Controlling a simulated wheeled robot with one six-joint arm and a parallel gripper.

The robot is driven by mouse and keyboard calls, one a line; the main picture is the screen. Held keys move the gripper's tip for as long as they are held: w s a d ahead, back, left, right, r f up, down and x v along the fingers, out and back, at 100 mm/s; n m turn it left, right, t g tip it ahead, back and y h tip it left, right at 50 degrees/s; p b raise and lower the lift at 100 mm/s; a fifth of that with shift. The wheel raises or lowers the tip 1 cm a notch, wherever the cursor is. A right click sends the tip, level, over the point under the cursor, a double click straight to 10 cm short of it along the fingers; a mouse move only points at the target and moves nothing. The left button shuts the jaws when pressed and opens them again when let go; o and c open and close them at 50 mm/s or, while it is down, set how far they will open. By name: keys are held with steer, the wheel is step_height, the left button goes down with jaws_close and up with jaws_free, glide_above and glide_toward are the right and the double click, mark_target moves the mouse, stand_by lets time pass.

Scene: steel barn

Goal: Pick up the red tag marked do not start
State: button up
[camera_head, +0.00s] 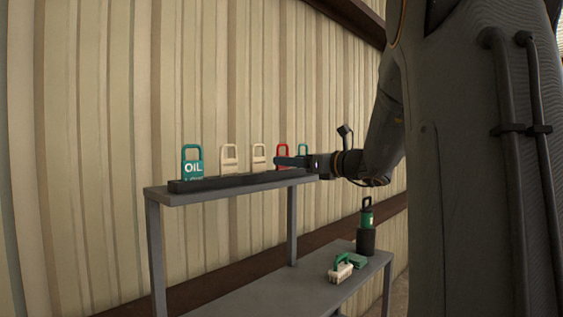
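A red tag (282,150) stands upright in a dark rack (236,181) on the upper shelf, fourth from the left. Its top with the handle-like opening shows; its lower part is hidden behind my gripper, and I cannot read any marking on it. My gripper (280,161) reaches in from the right with its fingers level in front of the red tag. I see the fingers from the side, so I cannot tell whether they are open, or whether they touch the tag.
Left of the red tag stand two beige tags (229,154) and a teal tag marked OIL (192,161). Another teal tag (303,150) stands close on the right. The grey shelf (165,198) backs onto a corrugated wall.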

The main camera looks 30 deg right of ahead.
steer(key=p+x, duration=0.1)
steer(key=x, duration=0.3)
steer(key=shift+w, duration=0.1)
steer(key=c, duration=1.1)
